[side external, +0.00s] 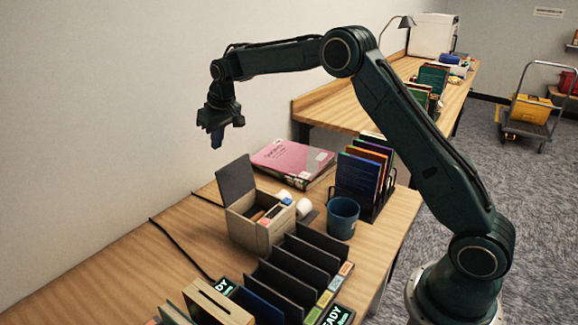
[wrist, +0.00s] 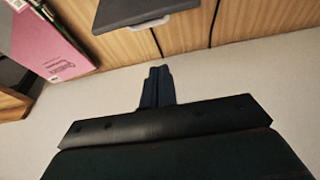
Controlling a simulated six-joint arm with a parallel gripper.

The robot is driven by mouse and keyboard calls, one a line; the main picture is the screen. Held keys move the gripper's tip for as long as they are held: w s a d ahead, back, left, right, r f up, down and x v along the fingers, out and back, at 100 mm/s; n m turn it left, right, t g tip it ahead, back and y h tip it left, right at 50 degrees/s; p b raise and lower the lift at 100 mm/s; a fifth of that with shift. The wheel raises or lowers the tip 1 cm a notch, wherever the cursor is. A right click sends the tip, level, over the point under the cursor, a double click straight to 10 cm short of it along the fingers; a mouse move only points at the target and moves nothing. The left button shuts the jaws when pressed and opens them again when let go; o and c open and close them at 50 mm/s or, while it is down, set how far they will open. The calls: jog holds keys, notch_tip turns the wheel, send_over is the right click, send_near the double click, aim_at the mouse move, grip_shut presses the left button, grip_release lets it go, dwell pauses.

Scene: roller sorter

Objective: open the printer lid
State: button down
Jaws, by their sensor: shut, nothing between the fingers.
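A beige box-shaped unit (side external: 254,222), which looks like the small printer, stands on the near desk. Its dark grey lid (side external: 237,178) stands raised at the back left, and the inside shows from above. A dark grey panel (wrist: 145,10), apparently this lid, shows at the top of the wrist view. My gripper (side external: 217,140) hangs above and slightly left of the lid, apart from it, fingers pointing down. In the wrist view my gripper's fingers (wrist: 156,78) are together with nothing between them.
A dark slotted sorter (side external: 295,265) is in front. A wall (side external: 100,120) runs along the left. A white machine (side external: 433,36) sits on the far desk.

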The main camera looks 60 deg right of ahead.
jog(key=x, duration=1)
jog(key=shift+s+r, duration=0.3)
jog(key=shift+s, duration=0.35)
jog(key=shift+s+r, duration=0.3)
jog(key=shift+s, duration=0.3)
jog(key=shift+s+r, duration=0.35)
jog(key=shift+s, duration=0.3)
jog(key=shift+s+r, duration=0.25)
jog(key=shift+s, duration=0.3)
jog(key=shift+s+r, duration=0.25)
jog(key=shift+s, duration=0.25)
jog(key=shift+w, duration=0.1)
notch_tip(320, 180, up, 8)
send_over(231, 163)
jog(key=shift+r, duration=0.1)
